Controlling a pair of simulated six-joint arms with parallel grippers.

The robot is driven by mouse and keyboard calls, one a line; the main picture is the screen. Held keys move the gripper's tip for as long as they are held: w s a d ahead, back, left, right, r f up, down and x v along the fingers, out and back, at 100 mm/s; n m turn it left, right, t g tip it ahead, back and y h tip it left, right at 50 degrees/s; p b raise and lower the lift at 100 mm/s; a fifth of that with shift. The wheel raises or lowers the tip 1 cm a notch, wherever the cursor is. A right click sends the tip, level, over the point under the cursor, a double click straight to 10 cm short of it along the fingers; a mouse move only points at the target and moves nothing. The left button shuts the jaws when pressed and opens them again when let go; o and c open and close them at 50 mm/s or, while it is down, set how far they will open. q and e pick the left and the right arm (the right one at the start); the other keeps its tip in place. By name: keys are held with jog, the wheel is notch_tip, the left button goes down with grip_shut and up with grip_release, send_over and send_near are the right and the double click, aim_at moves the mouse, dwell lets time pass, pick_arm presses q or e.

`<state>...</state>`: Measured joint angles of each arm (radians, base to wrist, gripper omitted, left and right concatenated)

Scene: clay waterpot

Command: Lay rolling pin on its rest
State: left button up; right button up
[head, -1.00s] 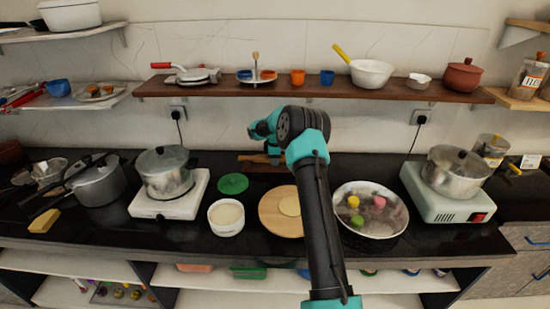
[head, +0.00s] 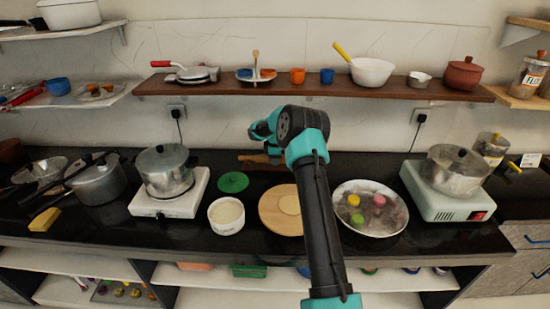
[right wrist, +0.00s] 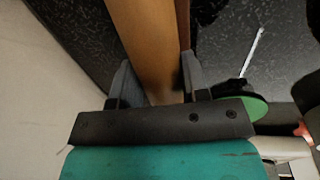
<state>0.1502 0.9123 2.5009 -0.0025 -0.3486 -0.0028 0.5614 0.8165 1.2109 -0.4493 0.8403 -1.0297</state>
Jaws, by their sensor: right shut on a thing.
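The wooden rolling pin (head: 251,158) lies near the back of the counter, and only its left part shows in the head view. In the right wrist view the tan rolling pin (right wrist: 148,40) runs up between the fingers. My right gripper (right wrist: 157,82) is shut on it; in the head view the right gripper (head: 273,154) is largely hidden behind my own arm. A darker brown strip (right wrist: 183,22), possibly part of the rest, shows along the pin's right side. I cannot tell whether the pin touches it. My left gripper is not in view.
A green lid (head: 232,182) lies close to the pin's left. A white bowl (head: 226,215), a round wooden board (head: 272,210) and a wide dish (head: 348,226) with coloured items stand in front. A stove with a pot (head: 165,172) is at left. A shelf (head: 210,88) hangs above.

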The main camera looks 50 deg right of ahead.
dwell(0.3)
jog(key=o, duration=1.6)
jog(key=shift+r, duration=4)
